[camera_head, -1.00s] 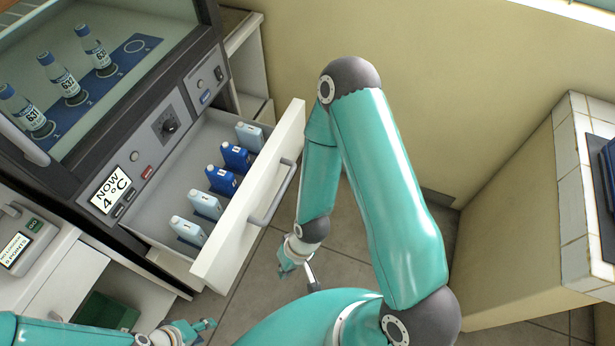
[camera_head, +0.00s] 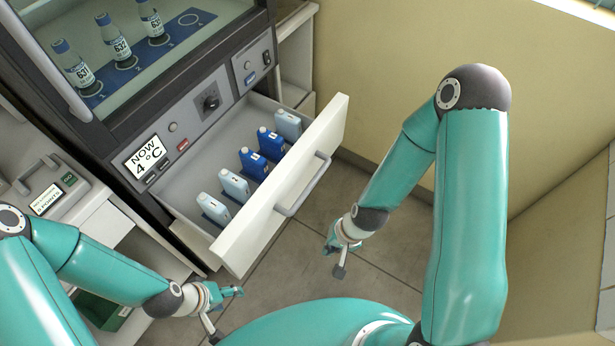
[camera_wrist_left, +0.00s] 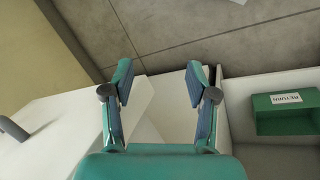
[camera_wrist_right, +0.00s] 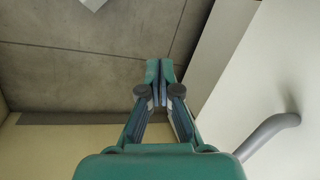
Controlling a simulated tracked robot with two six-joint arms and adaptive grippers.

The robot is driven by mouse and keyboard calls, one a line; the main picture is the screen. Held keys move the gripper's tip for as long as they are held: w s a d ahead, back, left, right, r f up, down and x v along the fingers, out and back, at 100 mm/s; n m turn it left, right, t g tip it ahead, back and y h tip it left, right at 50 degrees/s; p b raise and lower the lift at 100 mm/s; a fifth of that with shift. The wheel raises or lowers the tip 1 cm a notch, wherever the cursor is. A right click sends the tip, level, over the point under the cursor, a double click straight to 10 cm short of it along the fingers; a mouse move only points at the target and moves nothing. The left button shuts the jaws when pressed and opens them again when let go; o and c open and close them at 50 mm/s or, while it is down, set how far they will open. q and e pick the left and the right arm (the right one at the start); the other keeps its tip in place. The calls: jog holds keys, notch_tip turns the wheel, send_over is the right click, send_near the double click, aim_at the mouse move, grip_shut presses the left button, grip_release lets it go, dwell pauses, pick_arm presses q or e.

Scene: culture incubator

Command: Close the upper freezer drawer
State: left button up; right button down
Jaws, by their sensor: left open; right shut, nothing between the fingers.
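The upper freezer drawer (camera_head: 262,220) is pulled out below the glass-fronted cabinet, with a white front and a grey bar handle (camera_head: 303,186). It holds several light and dark blue bottles (camera_head: 250,163). My right gripper (camera_head: 331,250) is shut and empty, in front of the drawer front and apart from the handle. In the right wrist view the handle (camera_wrist_right: 270,132) shows at the right, beside the fingers. My left gripper (camera_head: 238,293) is open and empty, near the drawer's lower left corner; the left wrist view shows its spread fingers (camera_wrist_left: 157,82).
The cabinet (camera_head: 120,60) above holds several labelled bottles. A small device with a display (camera_head: 48,197) stands on the left counter. A green bin marked RETURN (camera_head: 103,309) sits low at the left. A yellow wall (camera_head: 385,60) stands behind; open tiled floor (camera_head: 300,265) lies before the drawer.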

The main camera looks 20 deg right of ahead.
jog(key=w+d+r+m+t+b, duration=0.1)
jog(key=w+d+m+b, duration=0.35)
jog(key=m, duration=0.35)
jog(key=m+t+y+b, duration=0.2)
jog(key=m+t+b, duration=0.35)
jog(key=m, duration=0.85)
send_near(301, 175)
jog(key=shift+g, duration=0.25)
jog(key=b+x, duration=0.4)
jog(key=x, duration=0.1)
jog(key=shift+w+f, duration=0.2)
jog(key=shift+w, duration=0.05)
jog(key=shift+w+a+f+b, duration=0.15)
jog(key=shift+w+a+b, duration=0.05)
jog(key=shift+b, duration=0.1)
